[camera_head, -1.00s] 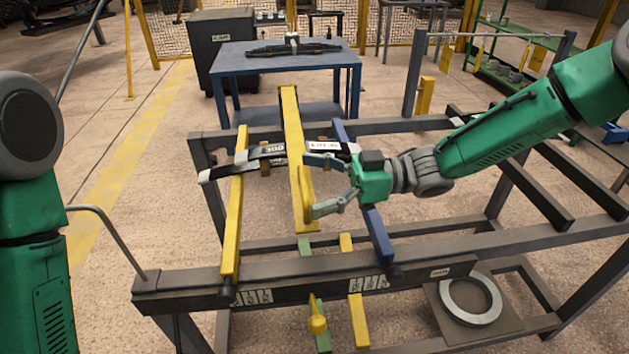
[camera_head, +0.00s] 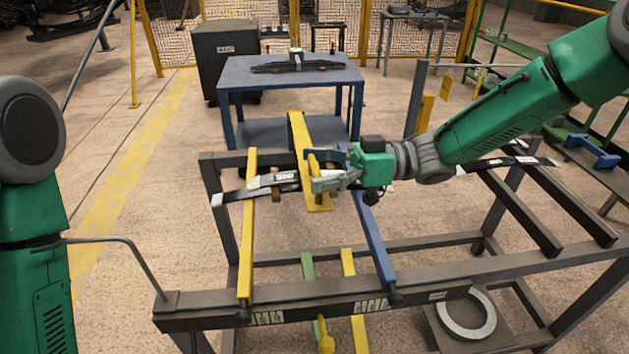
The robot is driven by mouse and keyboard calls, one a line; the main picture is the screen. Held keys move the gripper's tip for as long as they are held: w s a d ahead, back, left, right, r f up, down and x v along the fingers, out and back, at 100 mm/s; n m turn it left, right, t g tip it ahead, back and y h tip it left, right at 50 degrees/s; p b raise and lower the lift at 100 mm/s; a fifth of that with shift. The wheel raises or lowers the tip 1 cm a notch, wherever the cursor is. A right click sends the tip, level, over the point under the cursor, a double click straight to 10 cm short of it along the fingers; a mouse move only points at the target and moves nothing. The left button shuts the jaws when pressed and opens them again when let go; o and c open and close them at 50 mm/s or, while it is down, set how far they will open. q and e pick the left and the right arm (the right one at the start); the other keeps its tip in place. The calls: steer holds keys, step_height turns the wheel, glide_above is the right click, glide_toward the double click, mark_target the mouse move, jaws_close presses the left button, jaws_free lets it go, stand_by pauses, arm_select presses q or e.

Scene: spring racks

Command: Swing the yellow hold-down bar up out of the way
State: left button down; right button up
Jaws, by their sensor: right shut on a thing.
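The yellow hold-down bar (camera_head: 298,130) runs front to back over the middle of the rack. Its near end stands over the dark leaf springs (camera_head: 262,183), which lie crosswise on the rack's bars. My right gripper (camera_head: 318,171) comes in from the right and is shut on the bar's yellow handle near that end. Its fingers and palm hide part of the handle and of the springs. My left arm shows at the left edge, but its gripper is out of view.
The dark rack frame (camera_head: 420,298) has a yellow rail (camera_head: 247,235) and a blue rail (camera_head: 374,235). Another leaf spring (camera_head: 510,162) lies at the right, under my right arm. A blue table (camera_head: 240,78) stands behind. A metal ring (camera_head: 465,335) sits low at front right.

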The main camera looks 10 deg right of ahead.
steer(key=w+r+m+p, duration=0.2)
steer(key=w+r+p, duration=0.2)
steer(key=r, duration=0.5)
steer(key=w+r+m+p, duration=0.2)
steer(key=w+r+p, duration=0.3)
steer(key=r, duration=0.4)
steer(key=shift+r+p, duration=0.15)
steer(key=shift+p, duration=0.75)
steer(key=shift+w+d+r+m+p, duration=0.1)
steer(key=shift+w+r+m+p, duration=0.25)
steer(key=shift+w+r+m, duration=0.25)
steer(key=shift+c, duration=0.2)
steer(key=shift+w, duration=0.1)
steer(key=shift+f, duration=0.1)
